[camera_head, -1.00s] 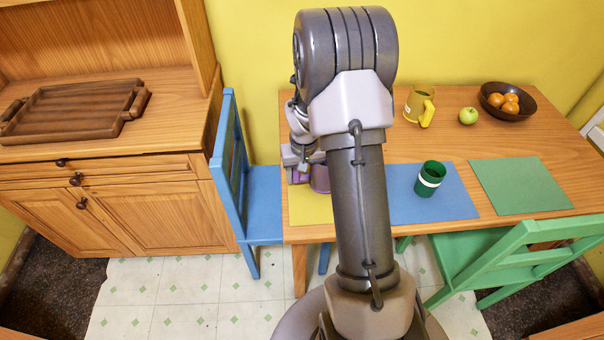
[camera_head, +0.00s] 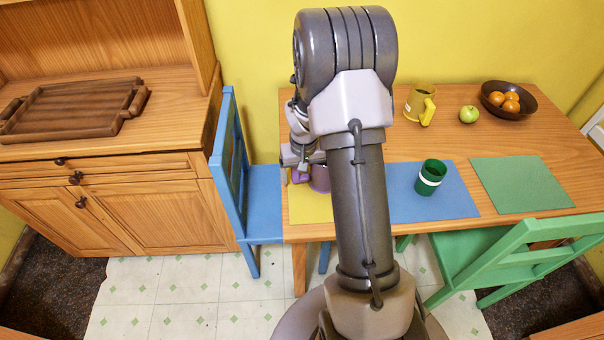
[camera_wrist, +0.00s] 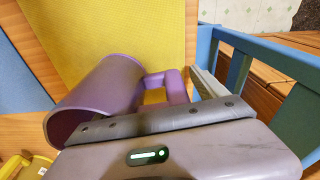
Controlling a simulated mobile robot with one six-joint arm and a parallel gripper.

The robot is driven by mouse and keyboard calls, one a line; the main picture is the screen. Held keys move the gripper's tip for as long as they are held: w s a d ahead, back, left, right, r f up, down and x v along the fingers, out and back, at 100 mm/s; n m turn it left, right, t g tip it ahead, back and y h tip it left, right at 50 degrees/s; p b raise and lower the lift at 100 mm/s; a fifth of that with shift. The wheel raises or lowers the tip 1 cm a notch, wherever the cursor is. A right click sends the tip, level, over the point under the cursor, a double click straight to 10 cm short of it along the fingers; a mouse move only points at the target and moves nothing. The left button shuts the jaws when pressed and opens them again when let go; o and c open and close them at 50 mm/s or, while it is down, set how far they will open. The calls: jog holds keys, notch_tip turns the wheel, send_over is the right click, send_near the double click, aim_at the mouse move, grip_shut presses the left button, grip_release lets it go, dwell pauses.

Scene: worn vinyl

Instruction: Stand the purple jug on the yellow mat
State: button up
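The purple jug (camera_head: 320,178) stands on the yellow mat (camera_head: 308,207) at the table's left end, partly hidden by my arm. Its handle points left in the head view. The wrist view shows the jug (camera_wrist: 103,92) with its open rim at the lower left, its handle to the right, and the yellow mat (camera_wrist: 125,30) beyond its base. My gripper (camera_head: 299,160) is just above and beside the handle. One pale finger (camera_wrist: 205,84) shows just right of the handle, apart from it; the other finger is hidden. The gripper looks open and clear of the jug.
A green cup (camera_head: 430,178) stands on the blue mat (camera_head: 455,203). A yellow mug (camera_head: 417,102), an apple (camera_head: 468,114) and a bowl of oranges (camera_head: 525,104) stand further back. A blue chair (camera_head: 262,200) is close at the table's left end. The green mat (camera_head: 520,185) is bare.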

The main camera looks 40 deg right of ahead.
jog(key=shift+r, duration=0.1)
dwell(0.5)
notch_tip(320, 180, up, 8)
jog(key=p, duration=0.5)
jog(key=shift+s+a+p, duration=0.2)
jog(key=shift+s+p, duration=0.1)
jog(key=shift+s, duration=0.15)
dwell(0.7)
notch_tip(320, 180, up, 17)
jog(key=s+p, duration=0.1)
jog(key=p, duration=0.5)
jog(key=shift+s+a, duration=0.35)
jog(key=shift+s, duration=0.05)
